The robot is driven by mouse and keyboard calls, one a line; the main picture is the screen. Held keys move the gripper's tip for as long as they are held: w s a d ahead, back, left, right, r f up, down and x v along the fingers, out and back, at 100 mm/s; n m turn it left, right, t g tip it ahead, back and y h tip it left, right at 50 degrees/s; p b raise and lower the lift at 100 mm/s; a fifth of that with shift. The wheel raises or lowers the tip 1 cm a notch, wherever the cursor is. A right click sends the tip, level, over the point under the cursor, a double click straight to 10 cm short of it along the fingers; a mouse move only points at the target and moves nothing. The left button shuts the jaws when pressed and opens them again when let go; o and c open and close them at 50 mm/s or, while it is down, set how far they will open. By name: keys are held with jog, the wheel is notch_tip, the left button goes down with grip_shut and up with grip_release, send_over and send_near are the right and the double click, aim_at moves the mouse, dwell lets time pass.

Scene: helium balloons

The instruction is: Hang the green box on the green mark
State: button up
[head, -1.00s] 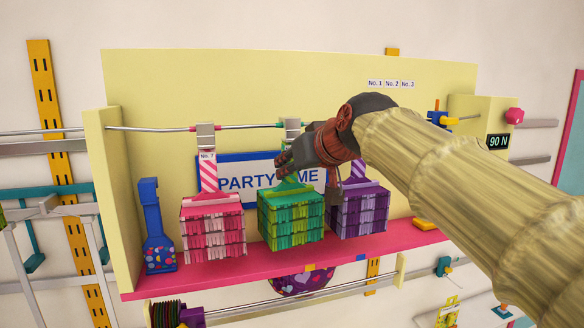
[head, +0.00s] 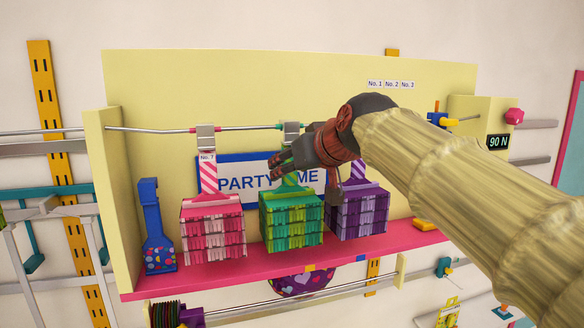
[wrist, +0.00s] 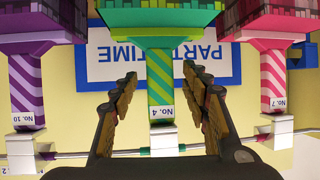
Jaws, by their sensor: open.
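The green box (head: 291,220) hangs in the middle of three fringed boxes, upright, below a green striped strap tagged No. 4 (wrist: 159,85). Its pale clip (head: 291,132) is over the rail. The green mark (head: 279,126) on the rail shows at the clip, and in the wrist view green shows on both sides of the clip (wrist: 161,138). My gripper (head: 284,167) is at the strap, above the box. In the wrist view my gripper (wrist: 160,90) is open, with one finger on each side of the strap and gaps between.
A pink box (head: 213,228) hangs left and a purple box (head: 360,212) right, both close by. A blue bottle-shaped thing (head: 158,235) stands at the left end of the pink shelf (head: 250,275). A PARTY TIME sign (head: 235,178) is behind. A display (head: 498,141) reads 90 N.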

jog(key=v, duration=1.1)
jog(key=s+d+f+m+g+h+b, duration=0.1)
jog(key=s+d+f+b, duration=0.3)
jog(key=f, duration=1.7)
jog(key=s+d+f+m+g+h+b, duration=0.2)
jog(key=s+d+f+b, duration=0.3)
jog(key=f, duration=1.6)
jog(key=s+d+f+m+g+h+b, duration=0.1)
jog(key=s+d+f+b, duration=0.4)
jog(key=s+f+b, duration=0.8)
jog(key=shift+s+f+m+g+h, duration=0.4)
jog(key=shift+s+f+g, duration=0.8)
jog(key=shift+f, duration=2.9)
